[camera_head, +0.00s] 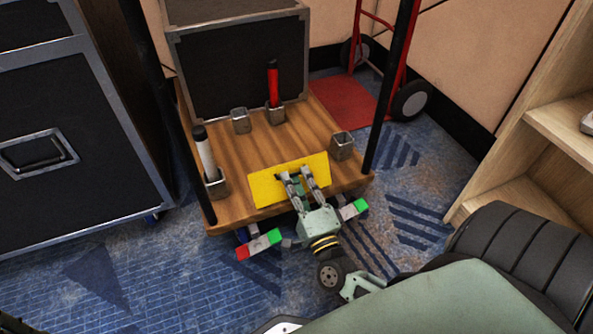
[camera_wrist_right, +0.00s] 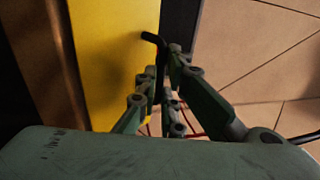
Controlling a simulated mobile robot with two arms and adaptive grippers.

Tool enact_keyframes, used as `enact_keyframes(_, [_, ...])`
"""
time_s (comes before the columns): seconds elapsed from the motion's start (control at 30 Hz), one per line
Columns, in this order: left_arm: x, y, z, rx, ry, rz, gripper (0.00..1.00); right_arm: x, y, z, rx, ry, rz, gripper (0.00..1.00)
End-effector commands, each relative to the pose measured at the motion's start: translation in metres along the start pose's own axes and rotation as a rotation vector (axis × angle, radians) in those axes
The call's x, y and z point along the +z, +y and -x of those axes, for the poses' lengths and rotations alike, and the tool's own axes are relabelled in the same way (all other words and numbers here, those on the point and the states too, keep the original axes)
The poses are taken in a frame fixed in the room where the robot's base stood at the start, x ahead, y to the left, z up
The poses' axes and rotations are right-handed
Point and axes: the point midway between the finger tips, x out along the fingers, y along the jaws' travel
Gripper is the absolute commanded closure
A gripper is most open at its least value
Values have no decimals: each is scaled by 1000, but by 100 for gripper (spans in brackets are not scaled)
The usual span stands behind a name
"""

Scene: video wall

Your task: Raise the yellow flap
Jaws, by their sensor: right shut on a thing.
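The yellow flap (camera_head: 265,188) is a flat rectangular plate at the front edge of the wooden deck of a cart, below the middle of the head view. It looks tilted up, but its exact angle is hard to read. My right gripper (camera_head: 297,175) reaches over its right half with the fingers close together, shut on the flap. In the wrist view the flap (camera_wrist_right: 112,65) fills the left middle, and the gripper (camera_wrist_right: 160,75) is at its right edge. The fingers hide the exact contact. My left gripper is not in view.
A large flight case (camera_head: 70,130) stands left, a wooden shelf (camera_head: 545,130) right.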

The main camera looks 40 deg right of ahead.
Motion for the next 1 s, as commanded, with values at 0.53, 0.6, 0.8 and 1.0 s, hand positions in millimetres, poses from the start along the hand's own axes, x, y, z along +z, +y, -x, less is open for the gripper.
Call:
enact_keyframes(0.53, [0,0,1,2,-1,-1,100,2,15,8,39,-7,-8,100])
enact_keyframes(0.6, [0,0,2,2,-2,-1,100,2,15,8,39,-7,-8,100])
enact_keyframes(0.8, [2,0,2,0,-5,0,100,2,15,8,39,-7,-8,87])
enact_keyframes(1.0, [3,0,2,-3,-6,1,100,1,14,7,36,-7,-5,86])
